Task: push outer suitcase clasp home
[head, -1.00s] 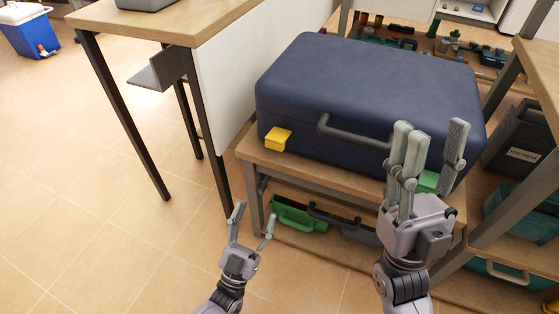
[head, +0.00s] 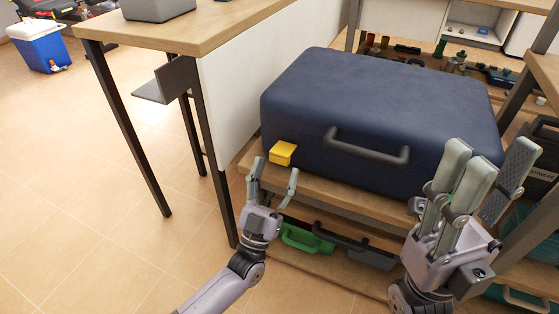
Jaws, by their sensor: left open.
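The dark blue suitcase (head: 380,100) lies flat on a wooden bench (head: 340,194), its grey handle (head: 366,148) facing me. A yellow clasp (head: 283,153) juts out from its front at the left end. My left gripper (head: 275,169) is open and empty, its fingertips just below and in front of the yellow clasp; whether they touch it I cannot tell. My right gripper (head: 494,158) is open with its fingers pointing up, in front of the suitcase's right end. It hides that corner, and the green clasp there is out of sight.
A table (head: 180,32) with dark legs and a white side panel stands close on the left. Green and grey cases (head: 306,239) lie on the shelf below the suitcase. Another wooden unit is at the right edge.

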